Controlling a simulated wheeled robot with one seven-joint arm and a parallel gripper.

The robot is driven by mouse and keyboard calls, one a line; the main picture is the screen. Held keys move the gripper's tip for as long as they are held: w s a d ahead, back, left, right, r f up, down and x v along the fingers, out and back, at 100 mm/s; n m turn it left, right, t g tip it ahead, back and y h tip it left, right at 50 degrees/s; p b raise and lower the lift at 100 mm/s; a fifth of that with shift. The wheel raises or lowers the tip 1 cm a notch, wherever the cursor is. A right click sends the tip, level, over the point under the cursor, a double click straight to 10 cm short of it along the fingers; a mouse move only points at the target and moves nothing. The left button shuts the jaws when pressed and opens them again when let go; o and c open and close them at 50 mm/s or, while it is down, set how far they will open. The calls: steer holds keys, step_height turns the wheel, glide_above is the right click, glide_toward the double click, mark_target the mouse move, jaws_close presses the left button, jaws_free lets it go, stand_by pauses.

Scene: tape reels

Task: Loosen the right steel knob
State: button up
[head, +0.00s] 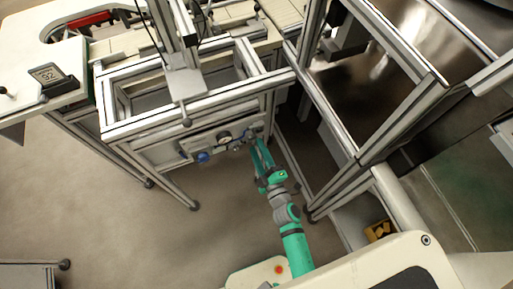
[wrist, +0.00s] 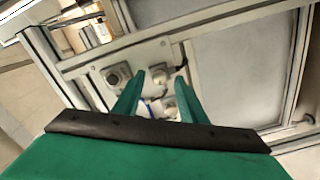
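A pale panel (head: 213,140) with a dark-rimmed gauge (head: 224,137), a blue knob (head: 203,157) and small metal fittings (head: 238,146) sits under the framed bench in the head view. My gripper (head: 257,141) is at the panel's right end and covers part of it. In the wrist view my gripper (wrist: 159,80) is open, its two teal fingers apart. A pale rounded steel knob (wrist: 160,76) shows between the fingertips, with another rounded metal fitting (wrist: 168,104) nearer. I cannot tell which is the right steel knob, or whether a finger touches either.
A round fitting (wrist: 118,75) stands left of the fingers in the wrist view. Aluminium frame posts (head: 330,125) rise close to the right of my arm. The floor (head: 110,215) left of my arm is clear. A yellow box (head: 378,231) lies at lower right.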

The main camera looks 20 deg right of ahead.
steer(key=s, duration=1)
steer(key=shift+d, duration=0.15)
steer(key=shift+s, duration=0.1)
steer(key=s+a+r+m+g, duration=0.2)
steer(key=s+a+r+m, duration=0.9)
steer(key=s+a+m, duration=0.2)
steer(key=s+a, duration=0.2)
steer(key=s, duration=0.1)
steer(key=shift+a+r+g+h, duration=0.15)
steer(key=shift+r+g+h, duration=0.15)
